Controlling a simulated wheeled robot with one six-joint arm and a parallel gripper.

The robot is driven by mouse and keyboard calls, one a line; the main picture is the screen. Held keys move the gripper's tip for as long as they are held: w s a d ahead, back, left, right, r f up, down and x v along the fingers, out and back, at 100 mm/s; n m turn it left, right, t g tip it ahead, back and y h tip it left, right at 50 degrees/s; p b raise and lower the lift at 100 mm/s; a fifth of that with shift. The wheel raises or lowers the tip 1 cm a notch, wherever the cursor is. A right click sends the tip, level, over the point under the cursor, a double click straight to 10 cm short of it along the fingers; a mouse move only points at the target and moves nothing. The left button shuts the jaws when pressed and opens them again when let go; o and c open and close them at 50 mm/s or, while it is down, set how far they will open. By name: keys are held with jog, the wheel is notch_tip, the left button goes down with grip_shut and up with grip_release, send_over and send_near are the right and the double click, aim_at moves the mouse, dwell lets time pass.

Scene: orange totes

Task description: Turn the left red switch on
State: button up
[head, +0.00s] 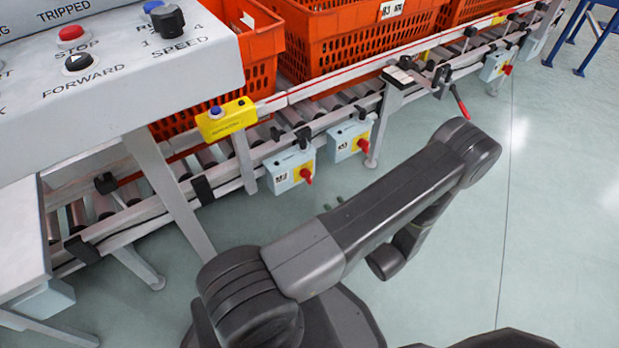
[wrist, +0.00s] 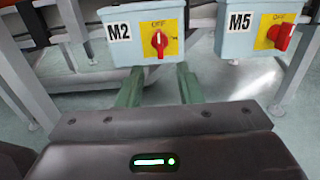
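The left red switch (wrist: 160,40) sits on a yellow plate on a light-blue box marked M2 (wrist: 119,31). Its handle looks roughly upright, towards the word OFF above it. In the head view, the left red switch (head: 306,176) is on the left box under the conveyor rail. The right red switch (wrist: 281,36) is on a box marked M5, and it also shows in the head view (head: 363,146). My gripper (wrist: 160,84) is open and empty. Its two green fingers are apart, below and in front of the M2 box.
A roller conveyor (head: 205,158) with orange totes (head: 345,45) runs above the boxes. A control panel (head: 120,75) stands at upper left. Conveyor legs (head: 384,128) flank the boxes. The floor (head: 560,200) at right is clear.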

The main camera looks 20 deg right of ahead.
aim_at(311, 178)
jog(key=w+b, duration=0.1)
jog(key=w, duration=0.3)
jog(key=w+a+b, duration=0.1)
jog(key=w, duration=0.3)
jog(key=w+a, duration=0.1)
jog(key=w, duration=0.3)
jog(key=shift+w+a+b, duration=0.25)
jog(key=shift+w+b, duration=0.1)
jog(key=shift+b, duration=0.05)
grip_shut()
